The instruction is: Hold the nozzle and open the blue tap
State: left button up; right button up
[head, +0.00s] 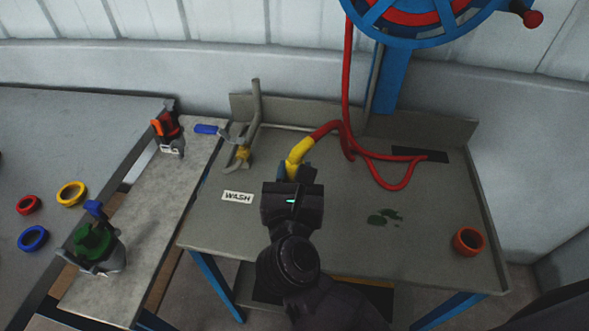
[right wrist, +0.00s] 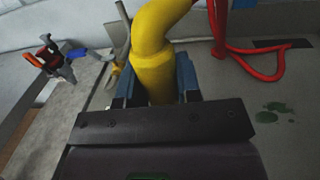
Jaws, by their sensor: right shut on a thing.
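The yellow nozzle (head: 299,152) is at the end of a red hose (head: 324,130), above the grey wash table. My right gripper (head: 296,172) is shut on the nozzle. In the right wrist view the nozzle (right wrist: 155,65) stands between the two blue fingers and bends up to the right. The blue tap (head: 205,129) is a blue lever on a grey pipe (head: 256,105) at the table's back left. The tap (right wrist: 77,53) also shows at the left of the right wrist view, apart from my right gripper. My left gripper is not in view.
The wash table (head: 350,250) has a WASH label (head: 238,197), green stains and an orange ring (head: 468,241). On the left bench (head: 150,215) are an orange-and-black fitting (head: 167,131) and a green-topped one (head: 95,245). A blue wheel (head: 415,18) hangs above.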

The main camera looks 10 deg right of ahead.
pick_arm(q)
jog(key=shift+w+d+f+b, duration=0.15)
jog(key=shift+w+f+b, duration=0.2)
jog(key=shift+b, duration=0.25)
pick_arm(e)
jog(key=shift+f, duration=0.85)
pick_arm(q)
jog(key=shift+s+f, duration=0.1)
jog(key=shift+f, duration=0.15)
pick_arm(e)
jog(key=shift+f, duration=0.3)
pick_arm(q)
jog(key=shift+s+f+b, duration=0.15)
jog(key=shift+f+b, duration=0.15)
jog(key=shift+b, duration=0.25)
pick_arm(e)
jog(key=shift+f, duration=0.4)
pick_arm(q)
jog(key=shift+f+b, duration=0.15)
jog(key=shift+b, duration=0.2)
pick_arm(e)
jog(key=shift+f, duration=0.5)
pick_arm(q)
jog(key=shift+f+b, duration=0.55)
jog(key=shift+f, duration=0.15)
pick_arm(e)
jog(key=shift+f, duration=0.7)
